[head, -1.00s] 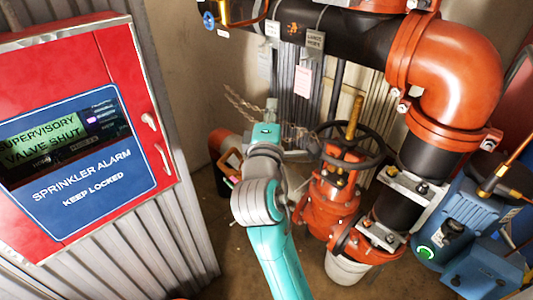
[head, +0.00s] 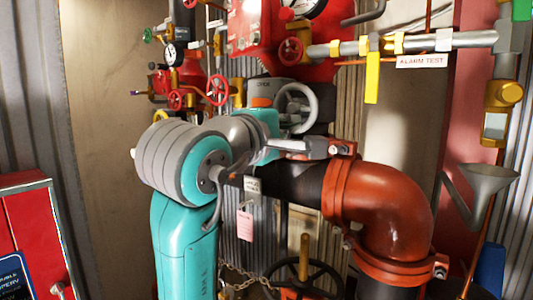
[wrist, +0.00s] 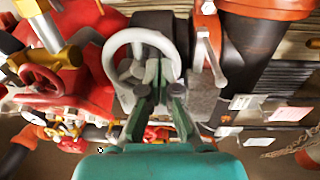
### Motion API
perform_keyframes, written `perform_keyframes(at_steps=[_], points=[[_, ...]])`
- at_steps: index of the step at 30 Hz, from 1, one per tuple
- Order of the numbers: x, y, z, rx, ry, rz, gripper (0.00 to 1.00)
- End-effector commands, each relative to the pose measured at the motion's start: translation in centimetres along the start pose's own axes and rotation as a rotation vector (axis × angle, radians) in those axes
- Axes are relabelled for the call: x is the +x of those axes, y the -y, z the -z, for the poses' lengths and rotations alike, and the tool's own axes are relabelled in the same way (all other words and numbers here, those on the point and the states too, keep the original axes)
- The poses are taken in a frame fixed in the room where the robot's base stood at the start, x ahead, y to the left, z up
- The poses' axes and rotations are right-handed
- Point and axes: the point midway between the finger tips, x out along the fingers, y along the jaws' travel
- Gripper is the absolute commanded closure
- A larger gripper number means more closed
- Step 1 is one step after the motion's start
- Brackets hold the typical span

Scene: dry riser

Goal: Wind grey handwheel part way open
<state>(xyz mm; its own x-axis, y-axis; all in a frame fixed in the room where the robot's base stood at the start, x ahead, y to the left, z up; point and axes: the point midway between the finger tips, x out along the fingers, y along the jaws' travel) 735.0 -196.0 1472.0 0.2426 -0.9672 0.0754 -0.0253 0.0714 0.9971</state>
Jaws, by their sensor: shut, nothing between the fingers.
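The grey handwheel (head: 313,107) is on a dark valve body just beyond my arm in the head view. In the wrist view its pale rim (wrist: 108,58) faces me, with the spokes and hub partly covered by my fingers. My gripper (wrist: 158,72) is shut and empty, its fingertips overlapping the lower right part of the wheel. I cannot tell whether they touch it.
A thick orange pipe elbow (head: 395,205) stands close on the right. Small red handwheels (head: 217,90), gauges and a red box (head: 245,25) crowd the upper left. An ALARM TEST pipe (head: 420,42) crosses above right. Tags (head: 245,226) hang below the black pipe.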

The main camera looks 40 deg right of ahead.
Motion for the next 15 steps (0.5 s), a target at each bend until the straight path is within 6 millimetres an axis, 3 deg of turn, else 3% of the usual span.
perform_keyframes(at_steps=[6,15], points=[[-0.2,-2.4,-2.5,0.017,0.044,0.058,1.0],[0.1,-3.0,-2.8,-0.008,0.058,0.076,1.0]])
